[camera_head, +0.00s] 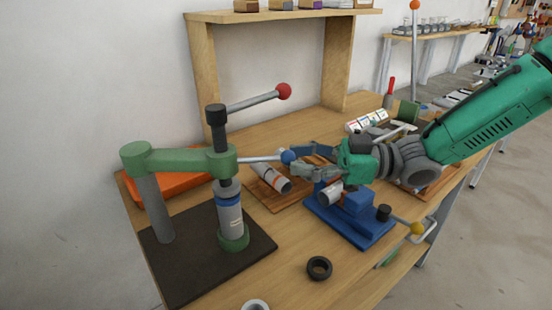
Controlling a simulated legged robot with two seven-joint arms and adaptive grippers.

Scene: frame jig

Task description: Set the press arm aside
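The press arm (180,160) is a green horizontal bar at the left, carried by a grey post (154,208) on a dark base plate (195,273). Its right end sits over a grey cylinder with a blue band (230,212) in a green ring. A lever with a red ball (284,91) rises from its top. A second lever ends in a blue ball (289,157). My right gripper (292,160) reaches in from the right, its fingers spread at either side of the blue ball. Whether they touch it is unclear. My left gripper is not in view.
A blue fixture (350,222) with a yellow-knobbed lever stands below my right gripper. A wooden tray with a grey cylinder (270,177) lies beside it. A black ring (319,268) lies at the front. A wooden shelf frame (201,62) stands behind. An orange tray (168,187) is behind the press.

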